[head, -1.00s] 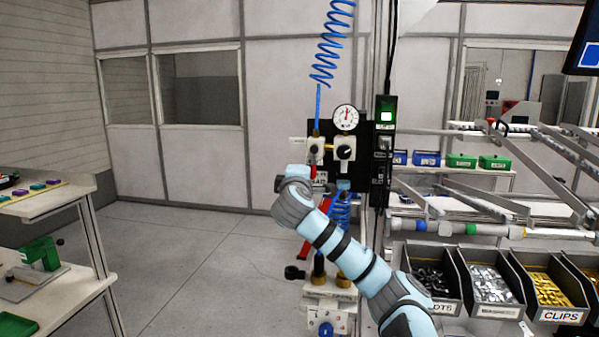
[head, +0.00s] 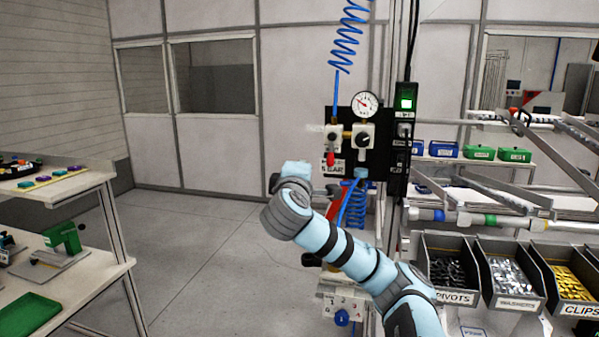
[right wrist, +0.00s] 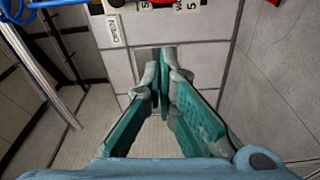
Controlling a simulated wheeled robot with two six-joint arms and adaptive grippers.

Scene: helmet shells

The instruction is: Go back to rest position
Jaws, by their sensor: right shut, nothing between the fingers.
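My right arm reaches up from the lower right of the head view, in front of the air station panel (head: 376,150). Its wrist end is beside the panel's lower left. In the right wrist view my right gripper (right wrist: 162,62) is shut, its fingers together with nothing between them. My left gripper is not in view.
Bins of pivots (head: 451,262), washers (head: 513,277) and clips (head: 571,283) stand at the lower right. A shelf bench (head: 75,300) with a green tray (head: 27,314) is at the left. A blue coiled hose (head: 345,50) hangs above the panel. The floor between is clear.

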